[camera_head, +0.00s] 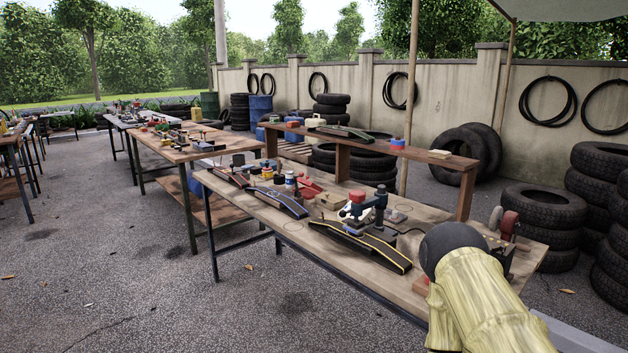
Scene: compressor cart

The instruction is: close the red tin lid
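A small red object (308,187) with a slanted upper part lies among the tools near the middle of the wooden workbench. It may be the red tin with its lid raised, but it is too small to tell for certain. My arm (480,305), in a pale yellow cover with a dark rounded joint, reaches in from the lower right, over the bench's near right end. It is well apart from the red object. My gripper's fingers do not show.
Tyres (540,215) stand behind at the right. Open asphalt (130,270) lies at the left.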

